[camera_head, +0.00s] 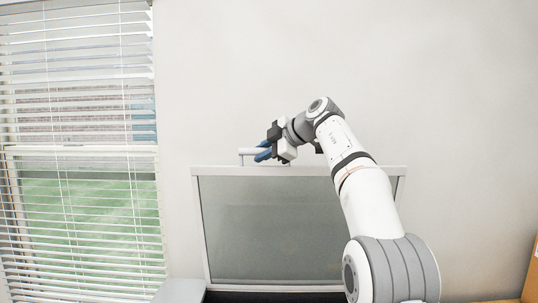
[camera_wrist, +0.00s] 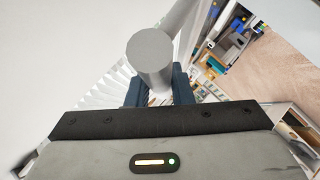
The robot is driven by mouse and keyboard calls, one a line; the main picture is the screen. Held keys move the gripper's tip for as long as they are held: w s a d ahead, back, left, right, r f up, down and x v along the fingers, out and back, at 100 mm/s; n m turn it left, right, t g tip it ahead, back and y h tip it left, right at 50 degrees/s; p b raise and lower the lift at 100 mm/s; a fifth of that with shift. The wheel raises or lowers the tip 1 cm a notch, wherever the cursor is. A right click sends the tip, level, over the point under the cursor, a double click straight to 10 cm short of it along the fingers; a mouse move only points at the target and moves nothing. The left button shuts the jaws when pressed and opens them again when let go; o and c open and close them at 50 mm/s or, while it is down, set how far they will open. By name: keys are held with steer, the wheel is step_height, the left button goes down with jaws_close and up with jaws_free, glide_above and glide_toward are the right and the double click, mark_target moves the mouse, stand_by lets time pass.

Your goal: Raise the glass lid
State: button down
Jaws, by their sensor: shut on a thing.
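The glass lid (camera_head: 270,230) is a grey translucent pane in a pale frame. In the head view it stands steeply raised, with its lower edge above a dark strip. A pale bar handle (camera_head: 247,151) sits on short posts at its top edge. My gripper (camera_head: 264,151) is at this handle, with its blue fingers shut on it. In the wrist view the handle (camera_wrist: 150,55) shows as a grey cylinder end between the blue fingers of my gripper (camera_wrist: 158,86). My arm hides the lid's right part in the head view.
A window with white blinds (camera_head: 80,150) is on the left, and a plain wall (camera_head: 440,90) is behind the lid. A grey surface (camera_head: 180,291) is at the lower left. A brown box (camera_head: 531,278) is at the right edge.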

steer(key=shift+w+a, duration=0.1)
stand_by(0.3)
steer(key=c, duration=1.7)
jaws_free()
steer(key=o, duration=0.3)
steer(key=shift+a, duration=0.15)
steer(key=shift+o, duration=0.5)
steer(key=shift+d+r, duration=0.1)
steer(key=shift+d, duration=0.1)
steer(key=v, duration=0.7)
steer(key=shift+d, duration=0.3)
steer(key=shift+r, duration=0.1)
